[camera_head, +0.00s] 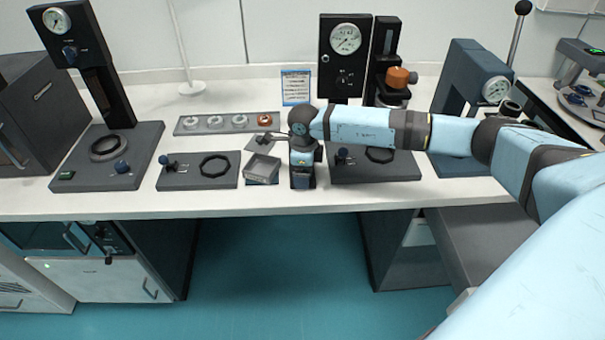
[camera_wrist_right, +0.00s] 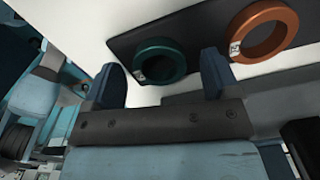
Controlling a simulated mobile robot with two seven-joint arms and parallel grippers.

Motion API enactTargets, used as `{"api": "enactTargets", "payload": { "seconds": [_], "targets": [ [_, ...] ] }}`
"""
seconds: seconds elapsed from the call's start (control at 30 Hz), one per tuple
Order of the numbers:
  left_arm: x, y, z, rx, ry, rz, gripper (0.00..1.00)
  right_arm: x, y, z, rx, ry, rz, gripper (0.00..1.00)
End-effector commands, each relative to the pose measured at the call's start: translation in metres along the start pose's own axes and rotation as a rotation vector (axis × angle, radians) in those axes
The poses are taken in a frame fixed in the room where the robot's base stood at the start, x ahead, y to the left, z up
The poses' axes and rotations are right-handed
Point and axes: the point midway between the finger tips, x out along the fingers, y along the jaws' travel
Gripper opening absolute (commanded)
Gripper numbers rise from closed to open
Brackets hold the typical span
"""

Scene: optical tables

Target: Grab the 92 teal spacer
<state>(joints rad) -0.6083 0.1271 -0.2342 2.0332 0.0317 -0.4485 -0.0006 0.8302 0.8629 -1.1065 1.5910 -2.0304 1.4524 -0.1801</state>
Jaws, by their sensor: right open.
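The teal spacer (camera_wrist_right: 160,61) is a ring with a small white label. It sits on a dark holder strip (camera_wrist_right: 205,12) beside an orange ring (camera_wrist_right: 264,32). In the right wrist view my right gripper (camera_wrist_right: 162,66) is open, with one finger on each side of the teal spacer in the picture. Nothing is held; I cannot tell how far the fingers are from the ring. In the head view the strip (camera_head: 180,127) shows several pale rings and the orange ring (camera_head: 264,118). The teal spacer is hidden there behind my right arm. My left gripper is not in view.
A small sign (camera_head: 296,88) and a gauge panel (camera_head: 345,60) stand behind.

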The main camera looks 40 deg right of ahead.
Motion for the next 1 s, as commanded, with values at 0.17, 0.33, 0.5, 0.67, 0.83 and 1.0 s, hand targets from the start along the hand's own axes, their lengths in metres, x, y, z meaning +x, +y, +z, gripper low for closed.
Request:
{"api": "enactTargets", "payload": {
  "seconds": [0.17,0.33,0.5,0.67,0.83,1.0],
  "targets": [
    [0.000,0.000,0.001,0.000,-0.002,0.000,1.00,0.000,0.000,0.000,0.000,-0.001,-0.001,0.80],
    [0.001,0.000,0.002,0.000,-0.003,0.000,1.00,0.000,-0.001,0.000,0.000,-0.001,-0.001,0.41],
    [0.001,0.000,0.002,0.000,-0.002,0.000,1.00,-0.001,-0.001,0.000,0.000,-0.001,-0.001,0.28],
    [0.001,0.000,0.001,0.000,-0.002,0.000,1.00,-0.001,-0.001,0.000,0.000,-0.001,-0.001,0.28],
    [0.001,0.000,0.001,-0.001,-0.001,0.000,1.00,-0.009,-0.001,0.000,0.000,-0.002,-0.002,0.28],
    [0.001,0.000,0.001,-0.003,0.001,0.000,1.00,-0.034,-0.001,0.000,-0.001,-0.003,-0.004,0.28]
  ]
}}
